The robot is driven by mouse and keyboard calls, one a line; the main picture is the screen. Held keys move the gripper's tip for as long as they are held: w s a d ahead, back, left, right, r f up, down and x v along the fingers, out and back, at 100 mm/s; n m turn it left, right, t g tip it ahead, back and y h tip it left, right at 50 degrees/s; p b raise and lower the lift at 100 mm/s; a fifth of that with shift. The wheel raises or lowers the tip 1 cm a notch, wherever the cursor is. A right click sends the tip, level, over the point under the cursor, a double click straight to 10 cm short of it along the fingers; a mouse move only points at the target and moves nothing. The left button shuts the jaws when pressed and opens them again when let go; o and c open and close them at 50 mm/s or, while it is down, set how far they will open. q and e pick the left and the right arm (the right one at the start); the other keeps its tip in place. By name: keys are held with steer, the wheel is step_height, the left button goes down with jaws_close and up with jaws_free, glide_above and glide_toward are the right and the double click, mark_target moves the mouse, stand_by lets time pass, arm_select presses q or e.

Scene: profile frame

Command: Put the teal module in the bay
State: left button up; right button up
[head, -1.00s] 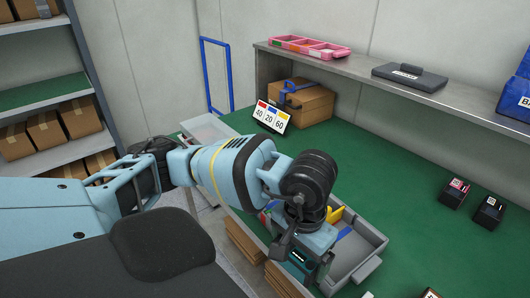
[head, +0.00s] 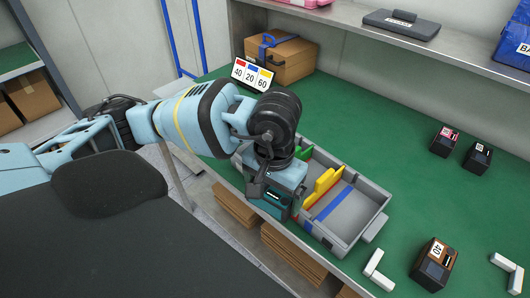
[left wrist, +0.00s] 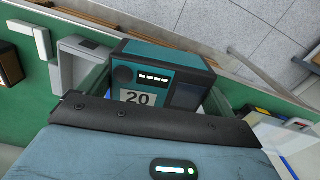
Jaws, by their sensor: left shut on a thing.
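The teal module (left wrist: 160,75), a box with a "20" label and a row of small lights, is in my left gripper's jaws in the left wrist view. In the head view its teal and dark face (head: 273,205) shows below my left gripper (head: 280,184), which is shut on it. The module is at the near-left side of the grey divided tray (head: 372,222). I cannot tell its height above the rim. The tray has a yellow divider (head: 320,187) and a blue strip (head: 334,203). My arm and the module hide the tray's left part. My right gripper is not in view.
A sign (head: 252,75) shows red 40, blue 20 and yellow 60. A dark module labelled 40 (head: 433,263) and white corner pieces (head: 379,270) lie at right. Two dark modules (head: 444,140) (head: 477,158) stand farther back. A cardboard box (head: 285,60) stands behind. Green bench between is clear.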

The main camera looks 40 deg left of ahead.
arm_select(q)
steer(key=w+a+n+b, duration=0.1)
steer(key=w+a+n, duration=0.5)
steer(key=w, duration=0.3)
steer(key=w+a+n+b, duration=0.1)
steer(key=w+a+n, duration=0.45)
steer(key=w, duration=0.35)
steer(key=shift+a+f+p, duration=0.2)
steer(key=shift+f, duration=2.35)
steer(key=shift+a+f+p, duration=0.15)
steer(key=shift+f+p, duration=0.05)
steer(key=shift+f, duration=2.35)
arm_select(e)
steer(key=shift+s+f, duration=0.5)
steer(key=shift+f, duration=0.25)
arm_select(q)
steer(key=shift+f+m, duration=0.15)
steer(key=shift+m, duration=0.1)
steer(key=o, duration=0.7)
steer(key=shift+s, duration=0.1)
steer(key=shift+o, duration=0.6)
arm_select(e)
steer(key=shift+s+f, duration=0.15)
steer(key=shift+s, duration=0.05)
